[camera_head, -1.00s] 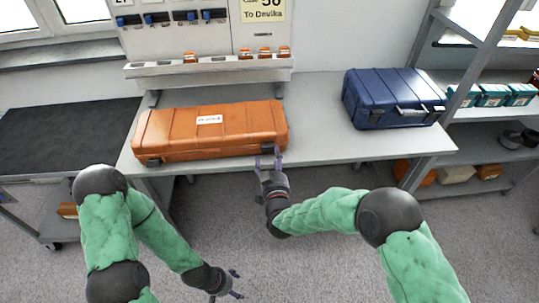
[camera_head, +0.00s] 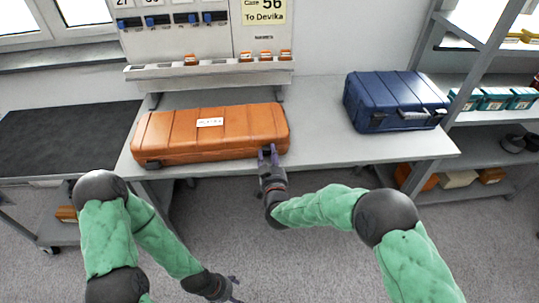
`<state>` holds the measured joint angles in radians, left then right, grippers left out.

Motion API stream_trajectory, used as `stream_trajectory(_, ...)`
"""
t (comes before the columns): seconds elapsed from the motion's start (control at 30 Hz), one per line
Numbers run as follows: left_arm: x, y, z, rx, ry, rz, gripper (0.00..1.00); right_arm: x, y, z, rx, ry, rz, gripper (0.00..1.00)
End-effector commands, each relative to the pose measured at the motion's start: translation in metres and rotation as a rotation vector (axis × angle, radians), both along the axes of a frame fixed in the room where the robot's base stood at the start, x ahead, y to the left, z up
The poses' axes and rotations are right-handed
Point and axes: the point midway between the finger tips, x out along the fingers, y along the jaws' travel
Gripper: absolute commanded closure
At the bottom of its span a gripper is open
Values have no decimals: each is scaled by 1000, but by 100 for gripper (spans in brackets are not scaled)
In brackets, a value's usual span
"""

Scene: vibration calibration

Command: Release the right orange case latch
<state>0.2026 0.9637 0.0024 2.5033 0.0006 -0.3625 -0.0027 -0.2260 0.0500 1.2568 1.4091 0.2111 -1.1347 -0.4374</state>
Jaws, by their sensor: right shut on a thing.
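The closed orange case (camera_head: 180,136) lies on the grey workbench (camera_head: 330,151), with a white label on its lid. A dark latch shows at its front left (camera_head: 152,164). My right gripper (camera_head: 268,151) is at the front right corner of the case, its fingers shut on the right latch there. The fingers hide that latch almost wholly. My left gripper (camera_head: 236,287) hangs low over the floor, away from the bench. Its fingers are small and partly hidden, and their opening is unclear.
A blue case (camera_head: 395,98) stands on the bench to the right. A panel with a narrow shelf (camera_head: 208,67) rises behind the orange case. A dark-topped table (camera_head: 60,135) is at the left, and a shelf rack (camera_head: 440,110) at the right. The bench between the cases is clear.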

Motion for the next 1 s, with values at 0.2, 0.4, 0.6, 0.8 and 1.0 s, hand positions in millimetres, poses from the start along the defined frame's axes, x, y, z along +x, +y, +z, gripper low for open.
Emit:
stream_trajectory(0.2,0,0,0,0,0,0,31,2,-3,3,1,-47,-9,93)
stream_trajectory(0.4,0,0,0,0,0,0,31,1,-4,0,6,-166,-10,93)
stream_trajectory(0.6,0,0,0,0,0,0,31,0,-3,0,11,-251,-8,93)
stream_trajectory(0.8,0,0,0,0,0,0,31,-1,-3,2,12,-268,-8,93)
stream_trajectory(1.0,0,0,0,0,0,0,31,-1,-3,2,12,-267,-8,49)
